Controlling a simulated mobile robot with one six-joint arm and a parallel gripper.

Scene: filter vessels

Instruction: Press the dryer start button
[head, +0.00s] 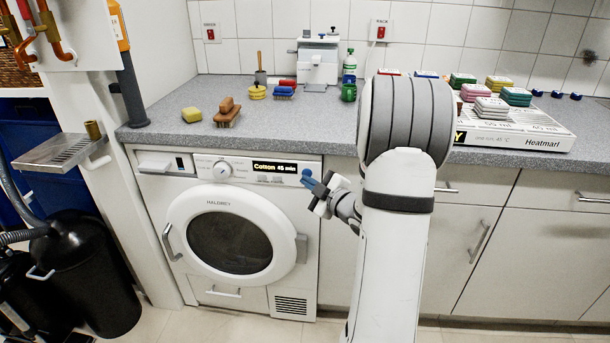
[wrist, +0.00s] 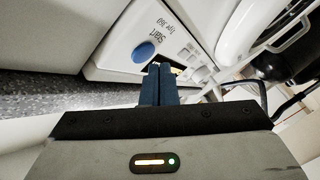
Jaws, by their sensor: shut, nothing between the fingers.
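The white dryer (head: 182,230) stands under the counter, its round door closed. Its panel display (head: 275,168) is lit and reads "Cotton 45 min". In the wrist view the round blue start button (wrist: 143,52) sits on the white panel beside the word "Start". My gripper's blue fingers (head: 317,187) are in front of the right end of the panel in the head view. In the wrist view my gripper (wrist: 160,70) is shut and empty, its tips just beside and below the button. I cannot tell whether they touch the panel. In the head view the button is hard to tell apart from my fingers.
A round dial (head: 222,170) sits left of the display. The grey counter (head: 280,125) overhangs the dryer's top, with brushes and sponges on it. Cabinet fronts (head: 540,240) lie to the right. A black bin (head: 88,275) stands at the left.

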